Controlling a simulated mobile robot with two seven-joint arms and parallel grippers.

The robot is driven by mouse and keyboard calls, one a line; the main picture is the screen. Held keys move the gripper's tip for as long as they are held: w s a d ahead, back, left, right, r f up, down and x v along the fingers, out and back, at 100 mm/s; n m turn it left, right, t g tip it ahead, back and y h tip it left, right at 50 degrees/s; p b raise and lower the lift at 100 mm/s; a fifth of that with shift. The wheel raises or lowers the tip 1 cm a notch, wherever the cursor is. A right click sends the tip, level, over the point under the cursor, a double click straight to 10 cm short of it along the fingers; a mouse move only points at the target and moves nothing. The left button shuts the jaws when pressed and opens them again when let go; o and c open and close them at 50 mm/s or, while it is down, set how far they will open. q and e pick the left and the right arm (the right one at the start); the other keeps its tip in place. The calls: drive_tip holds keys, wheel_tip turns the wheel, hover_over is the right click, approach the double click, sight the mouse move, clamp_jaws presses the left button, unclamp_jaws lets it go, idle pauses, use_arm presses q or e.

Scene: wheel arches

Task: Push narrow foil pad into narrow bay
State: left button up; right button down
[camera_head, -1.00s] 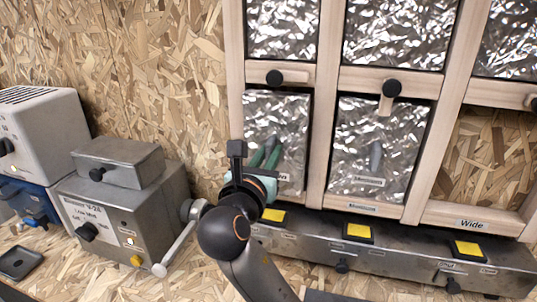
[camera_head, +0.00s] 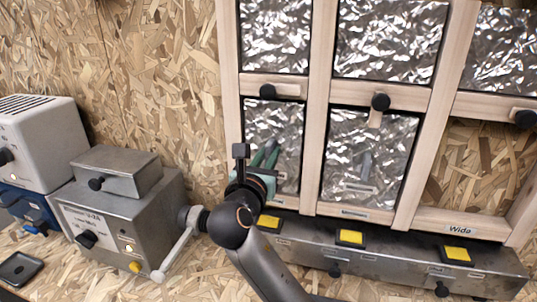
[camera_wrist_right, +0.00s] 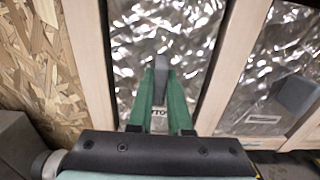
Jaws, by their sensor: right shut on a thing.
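The narrow foil pad (camera_head: 285,125) is a crinkled silver panel between two wooden posts, in the lower left opening of the frame, the narrow bay. It also fills the middle of the right wrist view (camera_wrist_right: 190,30). My right gripper (camera_head: 267,153) has its green fingers shut on the pad's grey handle (camera_wrist_right: 161,72). The pad stands upright, with a thin dark gap along its right edge in the wrist view. I cannot tell whether it sits flush. The gripper hides the pad's lower left part. My left gripper is not in view.
A wooden turn-latch with a black knob (camera_head: 268,91) is above the pad. Another foil pad (camera_head: 366,150) fills the middle bay. The bay marked Wide (camera_head: 465,170) is open to bare chipboard. A metal box with a crank (camera_head: 125,215) stands left; a steel ledge with yellow pads (camera_head: 390,262) runs below.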

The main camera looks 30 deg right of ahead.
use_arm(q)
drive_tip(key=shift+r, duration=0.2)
use_arm(e)
drive_tip(key=shift+w+d, duration=0.1)
drive_tip(key=shift+p, duration=0.3)
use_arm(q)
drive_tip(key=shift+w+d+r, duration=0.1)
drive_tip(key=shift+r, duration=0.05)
use_arm(e)
drive_tip(key=c, duration=0.8)
unclamp_jaws()
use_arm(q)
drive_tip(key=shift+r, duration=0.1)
use_arm(e)
drive_tip(key=shift+o, duration=0.2)
